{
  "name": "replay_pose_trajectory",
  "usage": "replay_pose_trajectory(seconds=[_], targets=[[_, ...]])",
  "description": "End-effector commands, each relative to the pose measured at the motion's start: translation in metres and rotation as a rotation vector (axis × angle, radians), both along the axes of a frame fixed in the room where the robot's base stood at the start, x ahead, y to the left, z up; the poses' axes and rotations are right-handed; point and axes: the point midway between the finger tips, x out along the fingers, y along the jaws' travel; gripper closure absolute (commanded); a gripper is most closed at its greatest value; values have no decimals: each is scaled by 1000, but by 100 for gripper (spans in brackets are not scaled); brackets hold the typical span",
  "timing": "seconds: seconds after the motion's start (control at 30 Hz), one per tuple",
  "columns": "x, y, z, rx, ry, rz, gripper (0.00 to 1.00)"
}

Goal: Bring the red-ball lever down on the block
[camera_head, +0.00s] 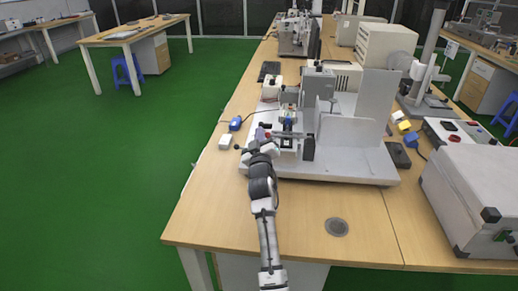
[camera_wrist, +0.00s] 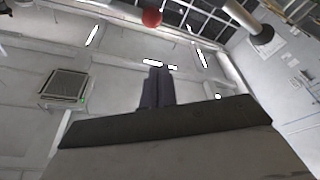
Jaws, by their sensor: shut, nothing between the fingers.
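The red ball (camera_wrist: 152,18) of the lever shows at the top edge of the wrist view, beyond my fingertips with a visible gap in the picture. My gripper (camera_wrist: 157,72) is shut and empty, its dark fingers side by side against the ceiling. In the head view my gripper (camera_head: 261,134) is at the front left of the grey test machine (camera_head: 345,160), and a small red spot, perhaps the ball, shows beside it. My arm hides part of the lever. A small blue part (camera_head: 287,124) sits in the machine's middle; I cannot tell which part is the block.
A dark upright part (camera_head: 308,148) stands right of my gripper. A grey case (camera_head: 475,195) is at the right. The table's front left (camera_head: 215,205) is clear.

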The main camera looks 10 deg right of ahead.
Motion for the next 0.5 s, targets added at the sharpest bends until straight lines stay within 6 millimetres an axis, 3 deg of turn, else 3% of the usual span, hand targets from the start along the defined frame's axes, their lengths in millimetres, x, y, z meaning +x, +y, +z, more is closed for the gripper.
replay_pose_trajectory(seconds=[0.2,0.5], targets=[[-38,6,-12,3,-1,0,100],[-57,10,-15,1,-1,1,100]])
